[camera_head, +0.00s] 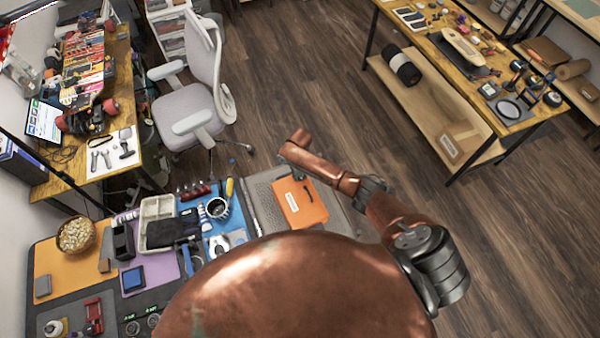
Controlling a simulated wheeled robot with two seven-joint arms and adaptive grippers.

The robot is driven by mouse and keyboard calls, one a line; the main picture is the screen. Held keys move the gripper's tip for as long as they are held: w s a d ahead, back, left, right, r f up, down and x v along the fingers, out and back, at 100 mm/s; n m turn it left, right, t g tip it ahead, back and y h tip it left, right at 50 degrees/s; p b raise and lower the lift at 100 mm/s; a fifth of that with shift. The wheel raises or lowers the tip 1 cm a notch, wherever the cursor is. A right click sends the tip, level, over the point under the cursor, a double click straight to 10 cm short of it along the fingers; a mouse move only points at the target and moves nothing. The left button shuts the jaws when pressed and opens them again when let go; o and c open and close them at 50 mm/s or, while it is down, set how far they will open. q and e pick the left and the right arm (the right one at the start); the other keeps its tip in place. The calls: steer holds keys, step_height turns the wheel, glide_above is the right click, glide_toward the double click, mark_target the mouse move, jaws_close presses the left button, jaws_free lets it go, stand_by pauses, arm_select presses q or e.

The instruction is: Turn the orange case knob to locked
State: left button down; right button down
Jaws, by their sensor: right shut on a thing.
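The orange case (301,210) lies flat on the grey part of the bench, with a white label on its left side and a dark slot-like part near its upper right. My right arm reaches in from the right, and its copper links pass over the case's far edge. My right gripper (309,182) is mostly hidden under the arm at that edge. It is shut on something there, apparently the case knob. The knob is hidden, so its turn position cannot be seen. My left gripper is not in view.
A grey office chair (190,110) stands behind. Wooden workbenches stand at left and upper right. Open floor lies beyond the case.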

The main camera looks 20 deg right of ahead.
steer(key=shift+m+p, duration=0.45)
steer(key=shift+m, duration=0.25)
steer(key=c, duration=1.7)
jaws_free()
steer(key=shift+r, duration=0.1)
step_height(320, 180, up, 12)
steer(key=shift+f, duration=0.1)
